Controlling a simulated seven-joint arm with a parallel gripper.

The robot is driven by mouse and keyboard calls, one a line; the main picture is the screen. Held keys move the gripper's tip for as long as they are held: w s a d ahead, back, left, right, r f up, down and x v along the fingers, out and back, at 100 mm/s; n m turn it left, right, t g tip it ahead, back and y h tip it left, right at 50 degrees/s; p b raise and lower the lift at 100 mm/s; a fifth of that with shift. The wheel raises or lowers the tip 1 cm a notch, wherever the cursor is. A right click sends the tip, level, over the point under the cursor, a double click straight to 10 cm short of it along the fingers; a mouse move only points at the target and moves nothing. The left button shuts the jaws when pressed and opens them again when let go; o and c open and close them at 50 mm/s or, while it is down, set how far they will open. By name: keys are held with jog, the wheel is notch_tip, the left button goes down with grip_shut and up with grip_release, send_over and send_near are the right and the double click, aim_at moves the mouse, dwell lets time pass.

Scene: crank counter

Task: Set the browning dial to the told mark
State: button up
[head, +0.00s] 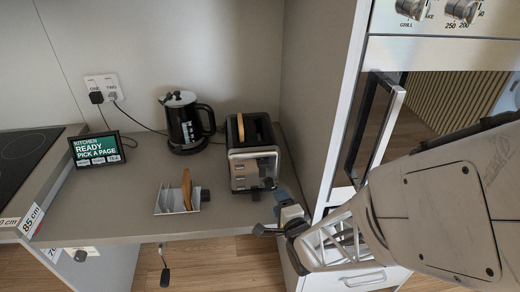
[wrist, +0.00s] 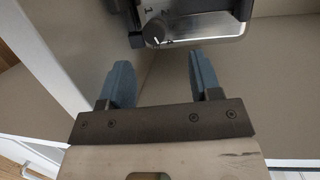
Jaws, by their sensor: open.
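The toaster (head: 254,168) stands on the counter, silver and black, with a slice of bread (head: 240,128) in its slot. In the wrist view the toaster's lower front (wrist: 205,28) is at the top. A dark round browning dial (wrist: 155,31) is there, with a white pointer line and small marks beside it; the mark it points to is too small to tell. My gripper (wrist: 162,72) is open with its blue fingers apart and nothing between them. The fingers are short of the dial, not touching it. In the head view my gripper (head: 277,211) is at the counter's front edge, right of the toaster.
A toast rack (head: 172,202) with a bread slice stands left of the toaster. A black kettle (head: 186,125) is behind it. A sign screen (head: 97,149) and hob (head: 22,158) are at the left. A tall oven cabinet (head: 327,85) borders the counter at the right.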

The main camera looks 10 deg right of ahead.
aim_at(271, 189)
jog(key=n, duration=0.3)
jog(key=shift+d+n+g+y, duration=0.3)
jog(key=shift+d+n+g, duration=0.1)
jog(key=n, duration=0.2)
jog(key=n+g+y, duration=0.1)
jog(key=shift+s+d+n, duration=0.2)
jog(key=shift+d+n, duration=0.1)
jog(key=shift+n, duration=0.1)
jog(key=shift+x, duration=3.95)
jog(key=shift+r, duration=0.1)
jog(key=shift+c, duration=0.3)
jog(key=c, duration=0.9)
